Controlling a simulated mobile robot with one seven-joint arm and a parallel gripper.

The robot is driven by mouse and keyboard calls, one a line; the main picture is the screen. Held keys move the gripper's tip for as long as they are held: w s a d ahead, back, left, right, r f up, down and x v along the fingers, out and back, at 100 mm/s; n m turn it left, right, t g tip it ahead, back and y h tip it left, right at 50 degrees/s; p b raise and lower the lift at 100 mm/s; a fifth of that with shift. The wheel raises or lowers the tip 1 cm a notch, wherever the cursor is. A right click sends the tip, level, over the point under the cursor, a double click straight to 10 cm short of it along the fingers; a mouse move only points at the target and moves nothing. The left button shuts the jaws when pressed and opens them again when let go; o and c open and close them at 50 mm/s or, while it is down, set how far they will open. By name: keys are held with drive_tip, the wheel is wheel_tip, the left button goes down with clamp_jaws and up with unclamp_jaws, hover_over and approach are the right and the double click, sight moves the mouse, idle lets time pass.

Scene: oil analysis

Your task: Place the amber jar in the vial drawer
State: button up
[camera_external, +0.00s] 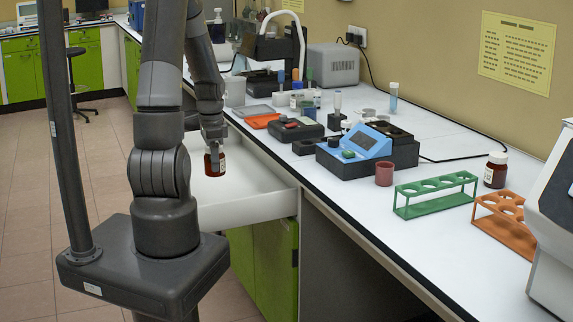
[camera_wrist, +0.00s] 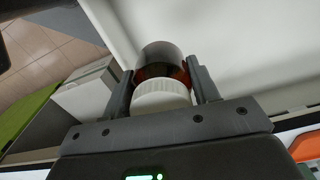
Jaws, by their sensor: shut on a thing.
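The amber jar (camera_external: 214,163) hangs in my gripper (camera_external: 212,137) in the external view, over the open white drawer (camera_external: 250,205). The jar looks upright and has a pale label. In the wrist view, the jar's white cap (camera_wrist: 161,94) and amber body (camera_wrist: 165,65) sit between the two fingers of my gripper (camera_wrist: 162,88), which is shut on it. The drawer's pale floor (camera_wrist: 225,50) shows beyond the jar. I cannot tell whether the jar's base touches the drawer floor.
Another amber jar (camera_external: 495,170) stands on the bench at the right. A green rack (camera_external: 435,190), an orange rack (camera_external: 497,212), a blue-topped device (camera_external: 365,145) and a red-brown cup (camera_external: 384,173) stand on the bench. The bench edge runs beside the drawer.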

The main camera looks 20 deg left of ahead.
wheel_tip(320, 180, down, 13)
drive_tip(key=shift+r, duration=0.1)
idle(0.7)
drive_tip(key=o, duration=1.1)
drive_tip(key=shift+f, duration=0.2)
drive_tip(key=shift+r, duration=0.1)
